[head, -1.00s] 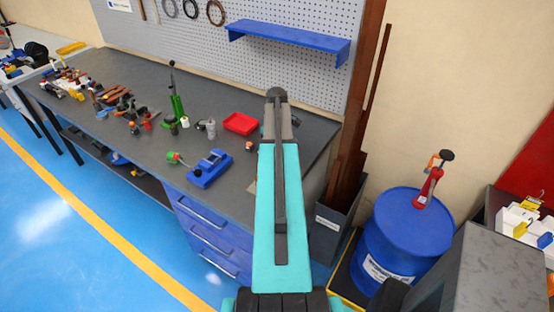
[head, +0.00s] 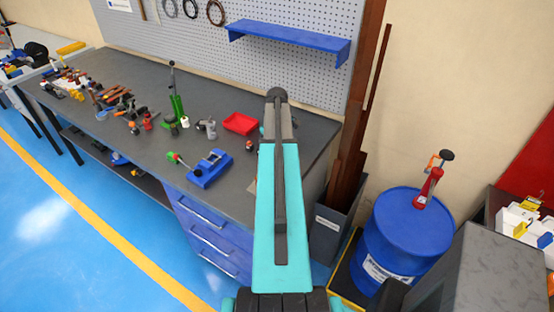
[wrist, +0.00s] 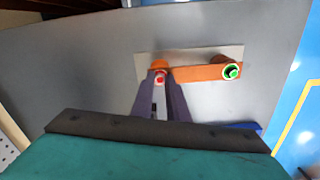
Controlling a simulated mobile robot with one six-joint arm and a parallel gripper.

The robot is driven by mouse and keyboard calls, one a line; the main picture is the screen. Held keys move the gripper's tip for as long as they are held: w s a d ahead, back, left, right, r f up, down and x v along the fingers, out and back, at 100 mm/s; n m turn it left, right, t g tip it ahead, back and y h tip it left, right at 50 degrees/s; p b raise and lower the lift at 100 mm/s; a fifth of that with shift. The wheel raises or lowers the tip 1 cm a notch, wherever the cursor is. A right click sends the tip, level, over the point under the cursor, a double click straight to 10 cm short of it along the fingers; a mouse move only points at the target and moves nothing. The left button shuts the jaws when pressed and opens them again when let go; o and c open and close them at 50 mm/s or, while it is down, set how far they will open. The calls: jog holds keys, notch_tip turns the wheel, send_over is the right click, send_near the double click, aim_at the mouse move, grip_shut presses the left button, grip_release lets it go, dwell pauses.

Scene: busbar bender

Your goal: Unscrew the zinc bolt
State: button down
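My gripper (wrist: 160,82) points down at the bench top in the wrist view. Its two dark fingers sit close together around a small red and white tip at the left end of an orange bar (wrist: 200,73). I cannot tell whether the fingers touch or grip it. A green-ringed round piece (wrist: 232,72) sits at the bar's right end, apart from the fingers. The bar lies over a pale plate (wrist: 190,56). I cannot make out which piece is the zinc bolt. In the head view my arm hides the gripper and this spot.
The grey bench (head: 125,165) carries a blue tool (head: 210,168), a red tray (head: 241,123), a green upright tool (head: 177,103) and several hand tools at the left. A blue shelf (head: 290,40) hangs behind. A blue drum (head: 408,235) stands at the right.

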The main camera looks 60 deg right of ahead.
jog(key=shift+n, duration=2.9)
jog(key=shift+n, duration=2.8)
jog(key=shift+n, duration=2.9)
jog(key=shift+n, duration=2.9)
